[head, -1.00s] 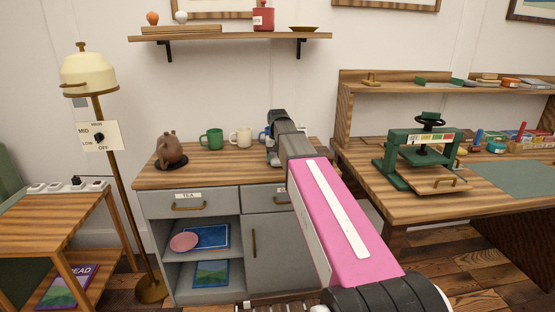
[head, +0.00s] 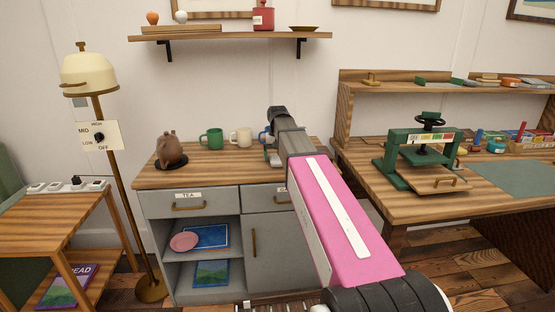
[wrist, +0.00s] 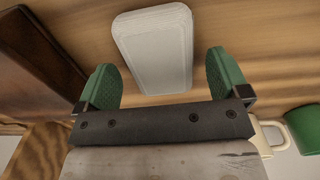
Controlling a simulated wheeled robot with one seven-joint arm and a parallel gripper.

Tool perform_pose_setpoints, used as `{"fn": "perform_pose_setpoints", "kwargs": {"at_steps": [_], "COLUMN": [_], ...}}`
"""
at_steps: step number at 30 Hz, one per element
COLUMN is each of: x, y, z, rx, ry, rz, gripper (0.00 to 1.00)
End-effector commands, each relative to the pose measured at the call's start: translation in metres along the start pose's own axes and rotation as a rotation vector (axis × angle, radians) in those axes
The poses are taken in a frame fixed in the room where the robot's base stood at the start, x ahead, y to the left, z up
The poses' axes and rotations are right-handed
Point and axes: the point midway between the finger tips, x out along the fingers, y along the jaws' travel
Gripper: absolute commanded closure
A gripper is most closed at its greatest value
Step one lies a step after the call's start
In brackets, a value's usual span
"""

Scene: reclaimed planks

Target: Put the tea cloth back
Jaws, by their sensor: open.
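My gripper (wrist: 160,72) is open, with its two green fingertips apart. A white, rounded, layered pad that looks like the folded tea cloth (wrist: 153,45) lies on the wooden cabinet top (wrist: 245,30). It shows between and beyond the fingertips in the wrist view, and I see no grip on it. In the head view my arm hides it and the fingertips. The cabinet (head: 190,229) has a closed drawer labelled TEA (head: 188,205), a second drawer partly behind my arm, an open shelf and a closed door (head: 270,250).
A green mug (head: 212,140), a cream mug (head: 240,138) and a brown teapot (head: 171,151) stand on the cabinet top. The cream mug's handle (wrist: 272,135) is close to my gripper. A desk with a green press (head: 425,150) stands at right, a lamp (head: 90,78) at left.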

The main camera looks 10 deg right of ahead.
Motion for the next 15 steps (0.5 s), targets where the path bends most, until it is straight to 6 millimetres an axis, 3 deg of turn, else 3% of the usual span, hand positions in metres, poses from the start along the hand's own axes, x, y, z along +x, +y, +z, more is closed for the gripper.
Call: {"fn": "perform_pose_setpoints", "kwargs": {"at_steps": [15], "x": [-0.089], "y": [0.000], "z": [-0.001], "rx": [0.000], "ry": [0.001], "rz": [0.000], "gripper": [0.06]}}
